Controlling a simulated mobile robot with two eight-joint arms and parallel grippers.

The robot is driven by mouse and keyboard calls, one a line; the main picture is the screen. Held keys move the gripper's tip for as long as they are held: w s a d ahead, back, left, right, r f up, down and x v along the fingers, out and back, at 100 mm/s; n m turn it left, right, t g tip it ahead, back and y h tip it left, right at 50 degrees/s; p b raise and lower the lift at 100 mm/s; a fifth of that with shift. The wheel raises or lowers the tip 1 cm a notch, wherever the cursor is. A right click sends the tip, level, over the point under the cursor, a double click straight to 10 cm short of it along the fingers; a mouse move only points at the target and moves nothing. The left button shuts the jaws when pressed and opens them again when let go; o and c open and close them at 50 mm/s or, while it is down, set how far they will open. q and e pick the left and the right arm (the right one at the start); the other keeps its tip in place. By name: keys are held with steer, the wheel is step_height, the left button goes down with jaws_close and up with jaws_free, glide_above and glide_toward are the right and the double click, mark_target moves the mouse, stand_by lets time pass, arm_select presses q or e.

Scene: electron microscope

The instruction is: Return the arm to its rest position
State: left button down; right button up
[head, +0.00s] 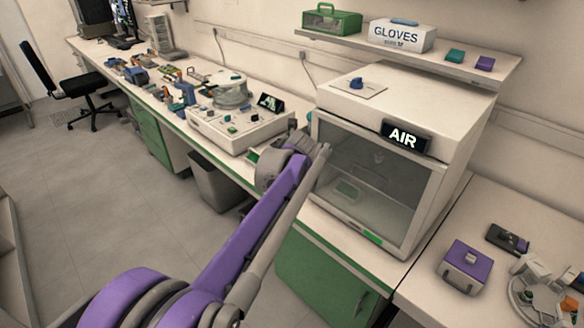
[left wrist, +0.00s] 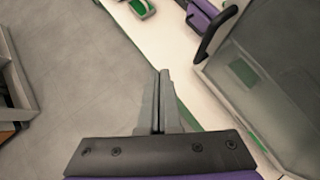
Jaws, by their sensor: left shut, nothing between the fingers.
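My left arm (head: 250,225), purple and grey, reaches from the bottom of the head view up to the bench edge, in front of the glass-fronted white cabinet. Its gripper is hard to make out there. In the left wrist view my left gripper (left wrist: 160,75) is shut and empty, its two grey fingers pressed together. The fingertips appear over the floor beside the white bench top (left wrist: 185,65), touching nothing that I can see. My right gripper is in neither view.
The white cabinet (head: 410,105) with the AIR sign (head: 404,137) stands close right of my arm. The microscope console (head: 235,125) is behind it. A grey bin (head: 212,185) stands under the bench. A purple box (head: 466,265) sits at right. Open floor (head: 75,215) lies left.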

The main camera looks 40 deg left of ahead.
arm_select(q)
steer(key=s+r, duration=0.2)
steer(key=shift+s+r, duration=0.25)
steer(key=shift+s, duration=0.05)
steer(key=s+d+f+n+h+p, duration=0.1)
steer(key=s+d+f+n+h, duration=0.2)
steer(key=s+d+n, duration=0.9)
steer(key=s+d+f+n+h+p, duration=0.2)
steer(key=s+d+f+n+h, duration=0.1)
steer(key=s+d+f+n, duration=0.7)
steer(key=s+d+n, duration=0.2)
steer(key=s+n, duration=0.1)
steer(key=n, duration=0.1)
steer(key=shift+s+d+f+n+g+h, duration=0.15)
steer(key=shift+s+n+g+h, duration=0.1)
steer(key=shift+n+g+h, duration=0.05)
